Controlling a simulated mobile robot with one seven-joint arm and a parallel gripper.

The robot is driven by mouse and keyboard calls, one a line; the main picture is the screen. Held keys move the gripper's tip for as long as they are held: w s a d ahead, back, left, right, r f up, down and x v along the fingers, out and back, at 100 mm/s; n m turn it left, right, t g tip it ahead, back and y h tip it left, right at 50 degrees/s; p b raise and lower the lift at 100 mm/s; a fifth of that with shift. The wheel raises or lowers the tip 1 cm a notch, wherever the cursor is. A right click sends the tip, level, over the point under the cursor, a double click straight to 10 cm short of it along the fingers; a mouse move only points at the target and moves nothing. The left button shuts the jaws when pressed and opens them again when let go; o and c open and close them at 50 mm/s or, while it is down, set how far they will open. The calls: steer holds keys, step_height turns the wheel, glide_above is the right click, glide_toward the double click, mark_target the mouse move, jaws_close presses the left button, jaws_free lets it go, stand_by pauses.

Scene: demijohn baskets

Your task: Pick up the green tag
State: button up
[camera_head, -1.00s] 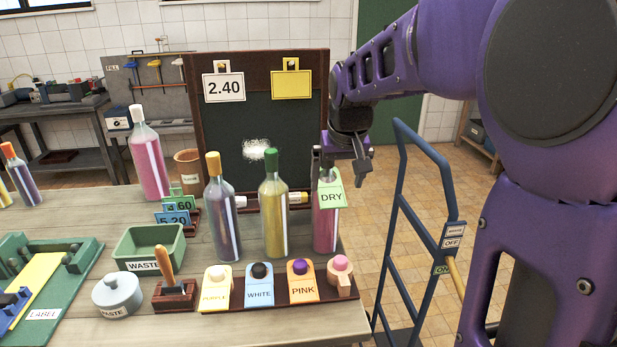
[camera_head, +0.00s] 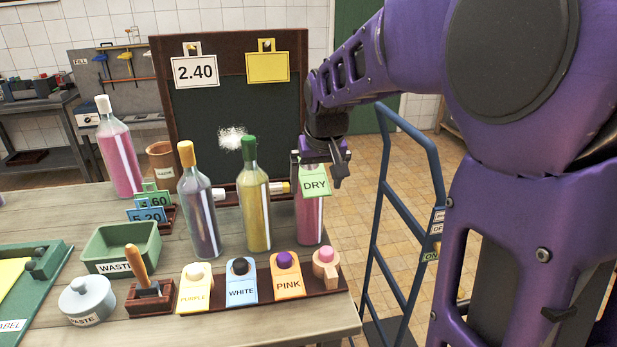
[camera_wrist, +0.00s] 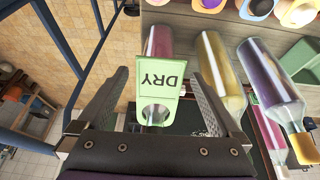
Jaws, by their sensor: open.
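The green tag (camera_head: 314,182) reads DRY and hangs at the neck of a pink bottle (camera_head: 309,222) at the right end of the bottle row. My gripper (camera_head: 319,170) is open at the top of this bottle, right at the tag. In the wrist view the tag (camera_wrist: 159,80) lies between the two spread fingers of my gripper (camera_wrist: 159,92), with a visible gap on each side. Its ring end surrounds the bottle's neck. In the head view my gripper partly hides the bottle's top.
A yellow bottle (camera_head: 255,205) and a purple bottle (camera_head: 199,210) stand just left. A dark board (camera_head: 235,120) rises behind. A rack (camera_head: 262,292) with several coloured tags lies in front. A blue trolley (camera_head: 408,200) stands on the floor to the right.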

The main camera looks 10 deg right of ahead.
steer(key=shift+f, duration=0.3)
steer(key=shift+c, duration=0.3)
steer(key=c, duration=1.1)
step_height(320, 180, up, 11)
steer(key=shift+f+p, duration=0.2)
steer(key=shift+p, duration=0.45)
steer(key=shift+c, duration=0.2)
